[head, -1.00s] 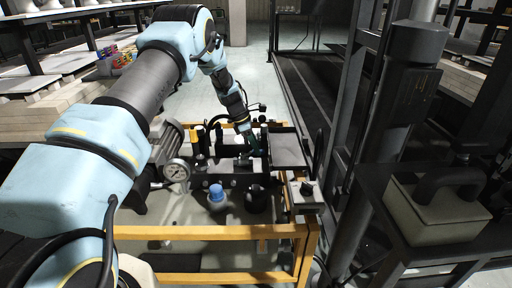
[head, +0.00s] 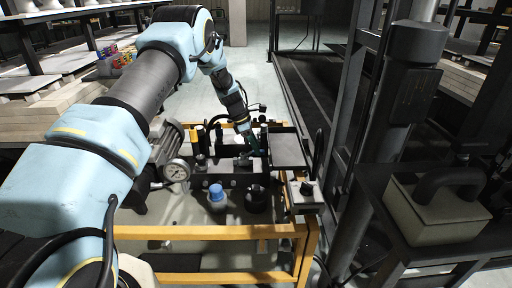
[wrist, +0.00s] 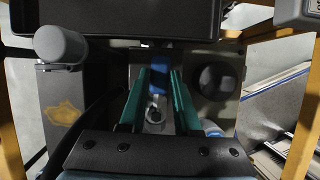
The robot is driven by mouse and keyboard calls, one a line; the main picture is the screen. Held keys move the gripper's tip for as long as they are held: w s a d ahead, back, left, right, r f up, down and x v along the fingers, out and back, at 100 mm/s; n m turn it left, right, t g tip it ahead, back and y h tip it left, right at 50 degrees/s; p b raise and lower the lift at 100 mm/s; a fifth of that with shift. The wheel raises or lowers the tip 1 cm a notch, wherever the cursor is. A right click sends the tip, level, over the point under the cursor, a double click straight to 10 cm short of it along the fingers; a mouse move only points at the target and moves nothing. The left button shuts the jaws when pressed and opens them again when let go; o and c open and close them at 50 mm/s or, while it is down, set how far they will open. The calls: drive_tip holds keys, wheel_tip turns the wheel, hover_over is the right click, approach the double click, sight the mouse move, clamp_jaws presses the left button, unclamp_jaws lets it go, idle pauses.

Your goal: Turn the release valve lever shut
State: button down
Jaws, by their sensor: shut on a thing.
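The release valve lever (wrist: 157,73) shows in the wrist view as a blue strip between the green fingers of my gripper (wrist: 160,80). A bright metal part with a round fitting (wrist: 154,112) lies below it between the fingers. My gripper is shut on the lever. In the head view my gripper (head: 250,144) is down at the dark valve block on the yellow-framed cart, and the lever is too small and hidden to make out there.
A yellow frame (head: 210,233) surrounds the unit. A pressure gauge (head: 176,171), a blue-capped part (head: 216,193), a flat dark tray (head: 288,150) and a grey switch box (head: 306,193) stand close by. A thick post (head: 402,90) rises to the right.

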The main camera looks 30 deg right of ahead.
sight(243, 154)
drive_tip(key=m, duration=0.1)
drive_tip(key=s+m+g, duration=0.1)
drive_tip(key=m, duration=0.1)
drive_tip(key=a+m+y, duration=0.1)
drive_tip(key=shift+s+a+m, duration=0.1)
drive_tip(key=shift+s+m, duration=0.15)
drive_tip(key=shift+m, duration=0.05)
drive_tip(key=m, duration=0.1)
drive_tip(key=a+m+y, duration=0.1)
drive_tip(key=m, duration=0.1)
drive_tip(key=s+m+g, duration=0.1)
drive_tip(key=shift+a+y, duration=0.3)
drive_tip(key=shift+a, duration=0.05)
drive_tip(key=m, duration=0.2)
drive_tip(key=a+m+y+b, duration=0.1)
drive_tip(key=m, duration=0.1)
drive_tip(key=shift+s+a, duration=0.1)
drive_tip(key=shift+a, duration=0.2)
drive_tip(key=shift+w+a+m+y, duration=0.1)
drive_tip(key=shift+a+m+y, duration=0.25)
drive_tip(key=shift+m, duration=0.5)
drive_tip(key=shift+w+a+m+y, duration=0.1)
drive_tip(key=shift+a+m+y, duration=0.3)
drive_tip(key=shift+m, duration=0.4)
drive_tip(key=shift+w+a+m+y, duration=0.1)
drive_tip(key=shift+a+m+y, duration=0.25)
drive_tip(key=shift+m, duration=0.5)
drive_tip(key=c, duration=0.6)
unclamp_jaws()
drive_tip(key=shift+r, duration=0.1)
